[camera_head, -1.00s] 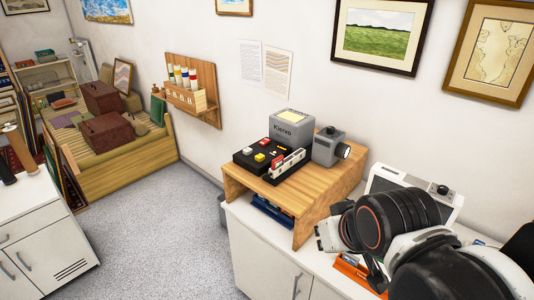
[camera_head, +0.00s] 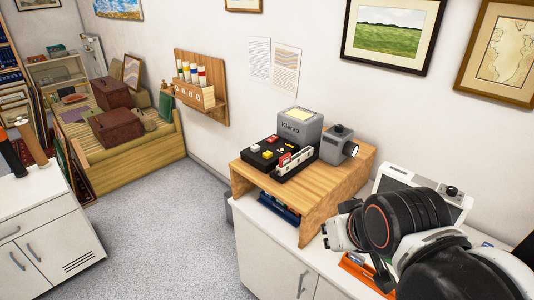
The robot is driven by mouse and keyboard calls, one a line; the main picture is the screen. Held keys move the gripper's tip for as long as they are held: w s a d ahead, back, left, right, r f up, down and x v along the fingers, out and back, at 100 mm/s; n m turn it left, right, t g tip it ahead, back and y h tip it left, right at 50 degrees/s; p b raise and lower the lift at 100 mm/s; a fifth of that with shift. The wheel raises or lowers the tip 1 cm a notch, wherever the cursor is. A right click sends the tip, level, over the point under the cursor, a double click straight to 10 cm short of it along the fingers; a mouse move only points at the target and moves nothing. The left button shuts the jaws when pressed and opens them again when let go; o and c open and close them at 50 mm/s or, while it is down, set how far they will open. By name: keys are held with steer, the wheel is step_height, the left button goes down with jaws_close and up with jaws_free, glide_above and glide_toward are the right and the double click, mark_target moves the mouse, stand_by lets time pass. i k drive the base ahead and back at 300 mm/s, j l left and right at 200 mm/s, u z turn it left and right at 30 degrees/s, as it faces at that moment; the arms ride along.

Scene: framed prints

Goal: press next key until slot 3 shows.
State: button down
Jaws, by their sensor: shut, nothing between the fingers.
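A black control box (camera_head: 262,154) with small red, white and yellow keys stands on a wooden riser (camera_head: 248,176). A white strip with a red part (camera_head: 294,160) stands along its front right side. Behind it is a grey box (camera_head: 299,126) marked "Kiervo" with a yellowish top. A grey projector-like unit (camera_head: 336,145) with a round lens sits to its right. Key labels and any slot number are too small to read. My gripper (camera_head: 329,236) is shut and empty, right of the riser's front edge and apart from the keys. My arm hides part of the counter.
A white framed panel (camera_head: 405,186) leans behind my arm on the right. An orange tray (camera_head: 362,270) lies under the gripper. A blue item (camera_head: 279,207) sits beneath the riser. A wall rack (camera_head: 196,92) hangs left. Grey floor (camera_head: 165,220) is open.

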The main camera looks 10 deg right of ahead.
mark_target(267, 155)
steer(key=j+z, duration=0.1)
steer(key=z, duration=0.25)
steer(key=i+j+z, duration=0.1)
steer(key=z, duration=0.25)
steer(key=j+z, duration=0.1)
steer(key=z, duration=0.25)
steer(key=j+z, duration=0.35)
steer(key=j, duration=0.65)
steer(key=j+z, duration=0.35)
steer(key=j, duration=1.05)
steer(key=k, duration=0.05)
